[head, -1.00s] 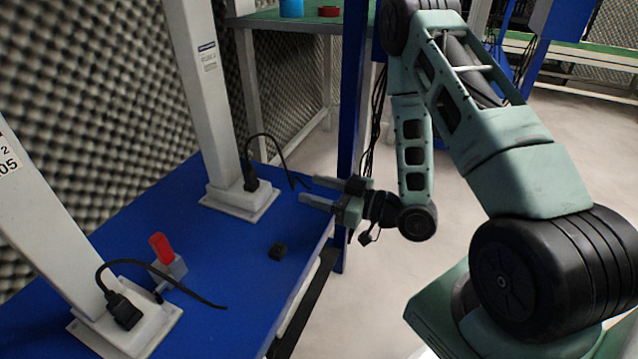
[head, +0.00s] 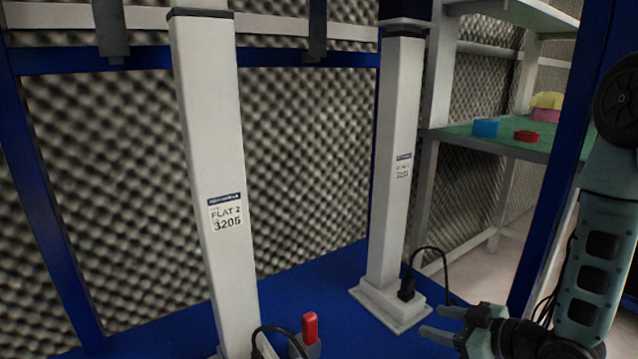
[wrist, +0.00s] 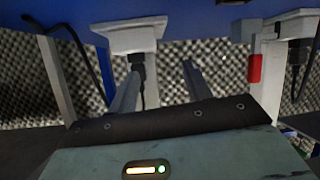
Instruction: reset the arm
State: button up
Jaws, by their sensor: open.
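My gripper (head: 440,325) is at the lower right of the head view, with its two fingers apart and nothing between them. It points left over the right edge of the blue table (head: 335,290). In the wrist view the fingers (wrist: 160,85) also show spread apart and empty. The wrist view looks inverted, with the blue surface along its top. My arm rises along the right edge of the head view.
Two white posts, one near (head: 212,180) and one farther (head: 395,160), stand on the table with black cables. A red-handled switch (head: 310,328) is by the near post. A blue frame post (head: 560,150) stands near my arm. A green shelf (head: 470,140) holds a blue cup (head: 486,128) and red ring (head: 526,136).

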jog(key=s+a+r+g+h, duration=0.5)
jog(key=a, duration=0.1)
jog(key=s+a+r+m+g+h+p, duration=0.1)
jog(key=s+a+r+g, duration=0.2)
jog(key=s, duration=0.6)
jog(key=s+a+r+g+h, duration=0.15)
jog(key=s+r, duration=0.35)
jog(key=s, duration=0.5)
notch_tip(320, 180, up, 38)
jog(key=p, duration=3.8)
jog(key=shift+s+d+g, duration=0.15)
jog(key=shift+d+g, duration=0.25)
jog(key=shift+g, duration=0.05)
jog(key=shift+d, duration=0.1)
